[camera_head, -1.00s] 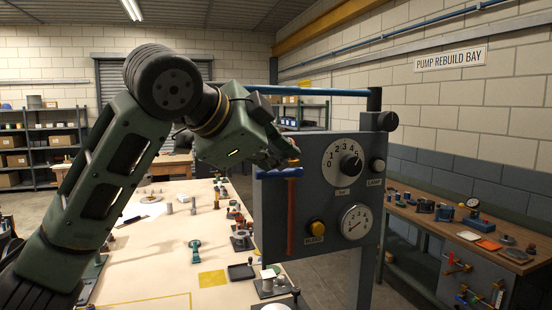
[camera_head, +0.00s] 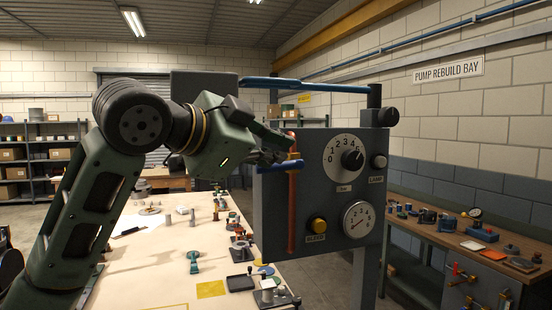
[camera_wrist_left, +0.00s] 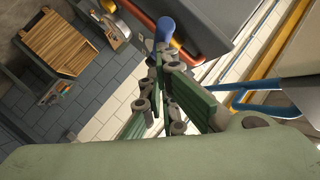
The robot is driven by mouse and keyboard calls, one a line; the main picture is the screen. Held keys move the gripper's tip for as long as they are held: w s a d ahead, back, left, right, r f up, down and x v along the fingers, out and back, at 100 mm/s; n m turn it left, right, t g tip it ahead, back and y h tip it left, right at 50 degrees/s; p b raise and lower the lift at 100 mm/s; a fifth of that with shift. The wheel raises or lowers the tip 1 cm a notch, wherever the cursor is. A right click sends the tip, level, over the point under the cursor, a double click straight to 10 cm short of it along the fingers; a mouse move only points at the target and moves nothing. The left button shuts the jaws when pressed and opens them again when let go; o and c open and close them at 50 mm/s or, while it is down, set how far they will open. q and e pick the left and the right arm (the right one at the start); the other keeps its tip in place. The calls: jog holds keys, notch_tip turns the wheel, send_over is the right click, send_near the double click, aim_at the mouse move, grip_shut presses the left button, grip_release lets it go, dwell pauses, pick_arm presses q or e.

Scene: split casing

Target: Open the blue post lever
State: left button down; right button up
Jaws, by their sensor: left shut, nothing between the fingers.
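The long blue lever (camera_head: 300,84) runs level from the dark post (camera_head: 374,97) at the panel's top right, out to the left above the panel. A shorter blue handle (camera_head: 280,166) sits across the red pipe on the panel front. My left gripper (camera_head: 288,160) is shut and empty, below the long lever and close by the short handle. I cannot tell if it touches the handle. In the left wrist view its fingers (camera_wrist_left: 168,92) are together, with a blue rounded end (camera_wrist_left: 165,28) beyond. My right gripper is not in view.
A bench (camera_head: 150,285) with small parts lies left, another workbench (camera_head: 470,240) right. Open air surrounds the long lever's left end.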

pick_arm(q)
notch_tip(320, 180, down, 8)
jog(key=d+n+t+h+b, duration=0.1)
jog(key=n+t+h+b, duration=0.3)
jog(key=b, duration=1.5)
jog(key=n+t, duration=0.4)
jog(key=t, duration=0.1)
jog(key=shift+w+d, duration=0.25)
jog(key=shift+w, duration=0.05)
jog(key=shift+a+r, duration=0.1)
